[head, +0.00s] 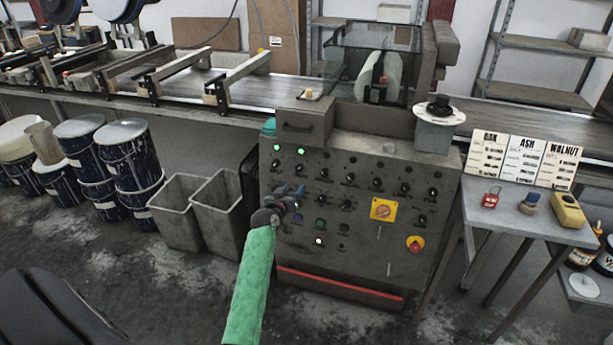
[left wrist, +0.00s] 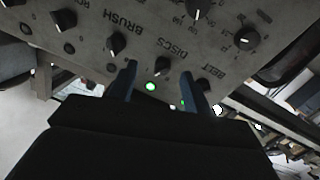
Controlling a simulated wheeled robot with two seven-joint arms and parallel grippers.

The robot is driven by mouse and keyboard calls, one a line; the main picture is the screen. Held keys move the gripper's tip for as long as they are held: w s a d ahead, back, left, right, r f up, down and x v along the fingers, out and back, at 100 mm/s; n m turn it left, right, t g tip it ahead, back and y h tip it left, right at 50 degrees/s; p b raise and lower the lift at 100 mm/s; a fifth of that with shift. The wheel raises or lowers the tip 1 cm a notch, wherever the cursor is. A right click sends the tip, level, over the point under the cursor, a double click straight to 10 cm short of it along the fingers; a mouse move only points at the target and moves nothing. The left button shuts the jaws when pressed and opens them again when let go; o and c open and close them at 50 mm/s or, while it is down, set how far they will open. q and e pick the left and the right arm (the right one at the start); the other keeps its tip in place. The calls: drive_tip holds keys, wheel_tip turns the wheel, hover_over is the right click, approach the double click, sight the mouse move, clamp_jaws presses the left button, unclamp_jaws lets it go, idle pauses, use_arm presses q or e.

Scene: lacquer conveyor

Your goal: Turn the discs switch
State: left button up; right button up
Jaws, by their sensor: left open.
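The DISCS switch is a small black knob on the grey control panel (head: 362,240). In the left wrist view its label is upside down and the DISCS knob (left wrist: 162,66) shows between my two fingertips. A lit green lamp (left wrist: 151,87) is beside it. The BRUSH knob (left wrist: 116,43) is to its left, and the BELT label is to its right. My left gripper (head: 290,194) is open in front of the panel's upper left, and in the left wrist view its fingers (left wrist: 160,78) point at the panel. I cannot tell whether they touch the knob. My right gripper is not in view.
A yellow-plated rotary switch (head: 383,210) and a red emergency button (head: 415,244) are lower right on the panel. Grey bins (head: 216,205) and dark drums (head: 128,160) stand left. A side table (head: 520,217) with OAK, ASH and WALNUT cards stands right. The conveyor (head: 255,92) runs behind.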

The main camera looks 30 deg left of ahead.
sight(298, 171)
use_arm(q)
drive_tip(key=shift+t+y, duration=0.4)
drive_tip(key=shift+y, duration=0.3)
drive_tip(key=shift+w+a+r+p, duration=0.25)
drive_tip(key=shift+w+a, duration=0.25)
drive_tip(key=shift+w, duration=0.8)
drive_tip(key=shift+w+a+r+p, duration=0.15)
drive_tip(key=shift+w+a+r, duration=0.25)
drive_tip(key=shift+w, duration=0.85)
drive_tip(key=shift+w+a+r+p, duration=0.2)
drive_tip(key=shift+w+a, duration=0.35)
drive_tip(key=shift+w, duration=0.75)
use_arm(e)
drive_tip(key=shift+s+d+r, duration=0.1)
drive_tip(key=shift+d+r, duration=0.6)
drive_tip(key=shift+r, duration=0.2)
use_arm(q)
drive_tip(key=c, duration=1)
